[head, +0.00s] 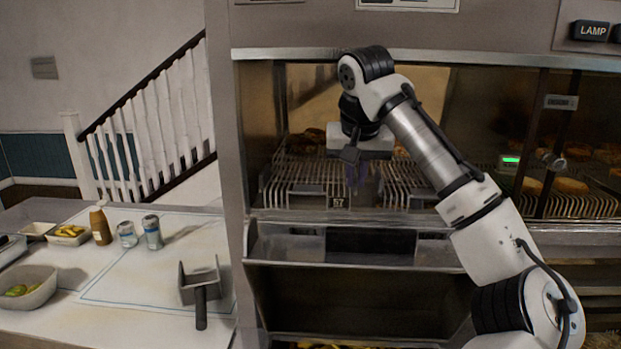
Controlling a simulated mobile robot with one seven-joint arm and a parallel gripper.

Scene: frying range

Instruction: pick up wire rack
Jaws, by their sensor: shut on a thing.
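A wire rack (303,178) of parallel metal bars sits in the lit bay of the frying range, left of centre. A similar wire rack (403,182) lies just to its right. My gripper (357,176) points down into the bay at the right edge of the left rack, near the gap between the two. It is shut on the wire rack; the exact contact is small and partly hidden by the gripper body. The left rack still appears level with the bay floor, and I cannot tell any clear lift.
Brown fried food lies on racks behind and in the right bay, past an upright post (535,150). A metal ledge (330,243) runs below. The left counter holds a sauce bottle (100,226), shakers (152,232), bowls (27,287) and a handled metal scoop (200,290).

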